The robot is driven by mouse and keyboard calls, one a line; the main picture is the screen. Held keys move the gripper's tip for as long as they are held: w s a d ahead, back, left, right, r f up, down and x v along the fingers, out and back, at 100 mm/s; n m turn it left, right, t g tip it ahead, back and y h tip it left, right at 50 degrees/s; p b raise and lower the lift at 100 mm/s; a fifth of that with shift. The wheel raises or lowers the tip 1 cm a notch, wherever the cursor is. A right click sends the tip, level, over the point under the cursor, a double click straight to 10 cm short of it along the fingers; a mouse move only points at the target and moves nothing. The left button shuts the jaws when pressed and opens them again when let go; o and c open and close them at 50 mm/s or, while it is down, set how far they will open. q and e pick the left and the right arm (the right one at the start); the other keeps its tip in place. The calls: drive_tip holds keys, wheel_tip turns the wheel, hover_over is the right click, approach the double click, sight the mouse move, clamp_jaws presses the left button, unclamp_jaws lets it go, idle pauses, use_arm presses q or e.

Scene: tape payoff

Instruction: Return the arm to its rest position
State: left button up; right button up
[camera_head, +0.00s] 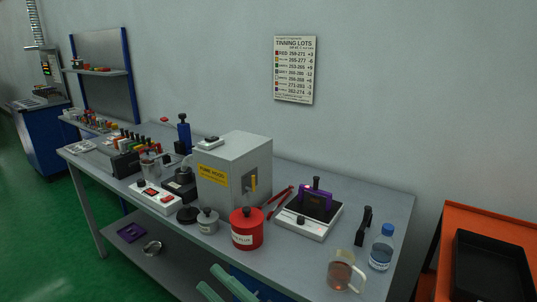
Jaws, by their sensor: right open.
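My right gripper (207,277) shows at the bottom edge of the head view, left of centre. Its two pale green fingers are apart, with nothing seen between them. It is in front of the grey workbench (290,268), and the rest of its arm is cut off by the frame. My left gripper is not in view.
An orange cart (441,262) with a black tray is at right.

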drive_tip(key=s+d+f+m+t+h+p, duration=0.2)
drive_tip(key=d+f+m+t+h, duration=0.1)
drive_tip(key=d+f+m+h, duration=1.25)
drive_tip(key=s+d+f+m+g+h+p, duration=0.1)
drive_tip(key=s+d+f+m+g, duration=0.4)
drive_tip(key=s+d+f, duration=0.5)
drive_tip(key=s+f+m+h, duration=0.1)
drive_tip(key=s+f+m, duration=0.1)
drive_tip(key=s+f, duration=0.2)
drive_tip(key=shift+g, duration=0.4)
